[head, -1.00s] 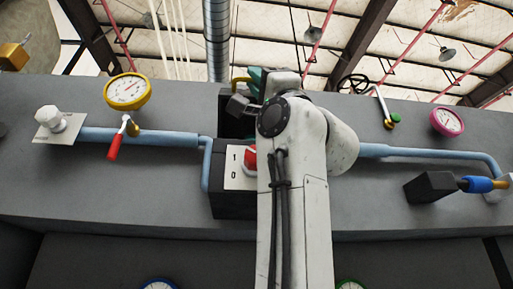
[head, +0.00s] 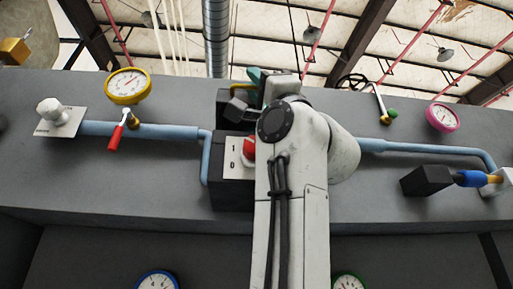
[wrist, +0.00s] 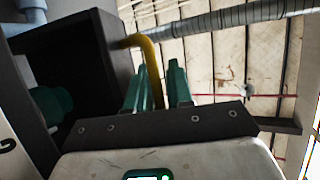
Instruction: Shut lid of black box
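The black box (head: 232,196) is on the grey wall panel, left of my arm in the head view. Its front has a white plate marked 1 and 0 and a red switch (head: 249,150), partly hidden by my arm. The lid (head: 228,120) stands raised above it, with a yellow handle (head: 240,86). In the wrist view the dark lid (wrist: 85,65) fills the left, and its yellow handle (wrist: 151,55) bends down between my teal fingertips. My gripper (wrist: 157,85) is open, with a gap between the fingers. Contact with the handle cannot be told.
A blue pipe (head: 140,131) runs to the box from the left, with a yellow gauge (head: 127,86) and a red-handled valve (head: 116,136) near it. Another blue pipe (head: 430,149) and a pink gauge (head: 443,117) are at right. My arm hides part of the wall.

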